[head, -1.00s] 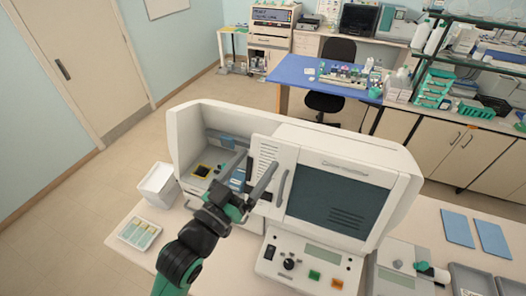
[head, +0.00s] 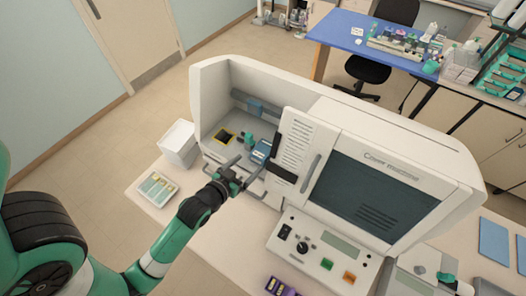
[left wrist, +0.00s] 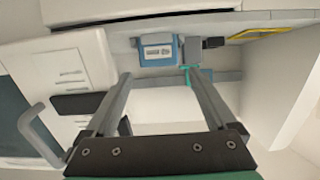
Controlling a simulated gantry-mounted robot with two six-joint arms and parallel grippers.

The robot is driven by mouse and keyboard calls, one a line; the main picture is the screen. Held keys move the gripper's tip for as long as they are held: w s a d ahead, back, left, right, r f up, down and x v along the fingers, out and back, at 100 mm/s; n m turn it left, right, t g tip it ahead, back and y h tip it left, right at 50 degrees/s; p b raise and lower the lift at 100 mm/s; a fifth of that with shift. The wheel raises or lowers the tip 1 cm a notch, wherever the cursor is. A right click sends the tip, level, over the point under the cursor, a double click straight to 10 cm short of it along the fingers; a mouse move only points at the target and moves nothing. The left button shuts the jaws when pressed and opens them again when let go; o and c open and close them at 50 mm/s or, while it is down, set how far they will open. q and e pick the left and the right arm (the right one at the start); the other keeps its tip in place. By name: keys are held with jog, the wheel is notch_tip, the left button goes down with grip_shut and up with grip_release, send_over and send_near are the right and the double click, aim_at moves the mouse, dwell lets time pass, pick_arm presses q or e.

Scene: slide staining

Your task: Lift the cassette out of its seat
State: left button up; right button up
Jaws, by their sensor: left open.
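The cassette, which looks like a small blue block with a pale label (head: 261,151), sits inside the open left bay of the white cover machine (head: 365,130). In the left wrist view the cassette (left wrist: 157,53) is upright, just beyond and between my fingertips. My left gripper (head: 248,172) is open and empty at the front of the bay, its two fingers pointing towards the cassette. It also shows in the left wrist view (left wrist: 159,76), with a gap between fingertips and cassette. The seat under the cassette is mostly hidden. My right gripper is not in view.
A yellow-framed dark square (head: 223,136) and a green part (head: 247,137) lie left of the cassette. The white door panel (head: 299,145) and its handle stand close on the right. A white bin (head: 179,143) and slide tray (head: 157,188) are left of the machine.

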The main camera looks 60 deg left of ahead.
aim_at(256, 158)
pick_arm(q)
jog(key=x, duration=0.5)
jog(key=shift+w+a+f, duration=0.1)
jog(key=shift+w+f, duration=0.1)
jog(key=shift+w, duration=0.1)
jog(key=c, duration=1.4)
jog(key=shift+o, duration=0.2)
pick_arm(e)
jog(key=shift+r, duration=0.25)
pick_arm(q)
jog(key=shift+r+p, duration=0.1)
jog(key=shift+p, duration=0.2)
